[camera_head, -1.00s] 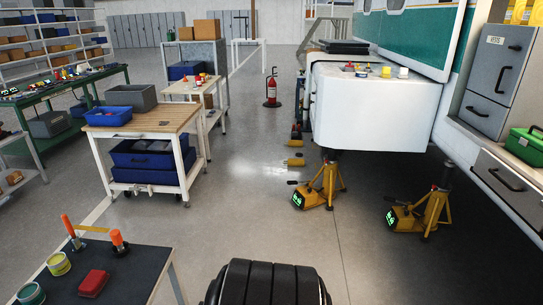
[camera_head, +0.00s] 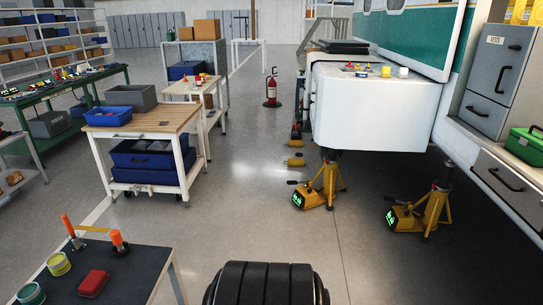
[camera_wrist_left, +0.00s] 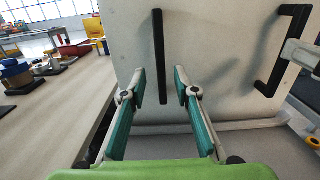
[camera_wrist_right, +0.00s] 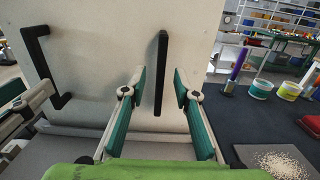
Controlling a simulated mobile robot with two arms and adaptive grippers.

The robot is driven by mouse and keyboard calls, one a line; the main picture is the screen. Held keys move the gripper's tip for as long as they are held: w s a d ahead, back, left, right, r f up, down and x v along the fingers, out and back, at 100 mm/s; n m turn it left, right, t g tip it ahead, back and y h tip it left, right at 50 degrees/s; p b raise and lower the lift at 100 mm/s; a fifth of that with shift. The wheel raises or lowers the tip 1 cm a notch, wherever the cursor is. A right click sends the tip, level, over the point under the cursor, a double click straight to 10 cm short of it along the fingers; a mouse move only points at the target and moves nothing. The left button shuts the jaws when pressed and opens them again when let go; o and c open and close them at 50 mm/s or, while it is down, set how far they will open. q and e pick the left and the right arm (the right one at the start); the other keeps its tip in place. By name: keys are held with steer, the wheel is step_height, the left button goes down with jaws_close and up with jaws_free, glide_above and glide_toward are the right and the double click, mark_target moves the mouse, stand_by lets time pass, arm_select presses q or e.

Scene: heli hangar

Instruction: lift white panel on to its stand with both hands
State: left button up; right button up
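The white panel, an off-white board with two black bar handles, fills much of the left wrist view (camera_wrist_left: 215,85) and the right wrist view (camera_wrist_right: 100,75). My left gripper (camera_wrist_left: 159,72) is open, its teal-lined fingers on either side of one upright handle (camera_wrist_left: 158,35) in the picture. My right gripper (camera_wrist_right: 159,72) is open, lined up the same way with the other handle (camera_wrist_right: 162,45). I cannot tell how deep either handle sits between the fingers; neither is clamped. The panel and both grippers are outside the head view. I cannot make out the stand for certain.
A dark-topped table (camera_head: 130,270) with tins and a red box is at lower left in the head view. A wooden-topped cart (camera_head: 150,122) stands beyond it. Yellow jacks (camera_head: 325,185) stand under the white-and-green helicopter (camera_head: 375,110) at right. The central floor is clear.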

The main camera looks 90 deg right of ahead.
arm_select(q)
steer(key=shift+s, duration=0.1)
steer(key=o, duration=0.6)
steer(key=shift+c, duration=0.2)
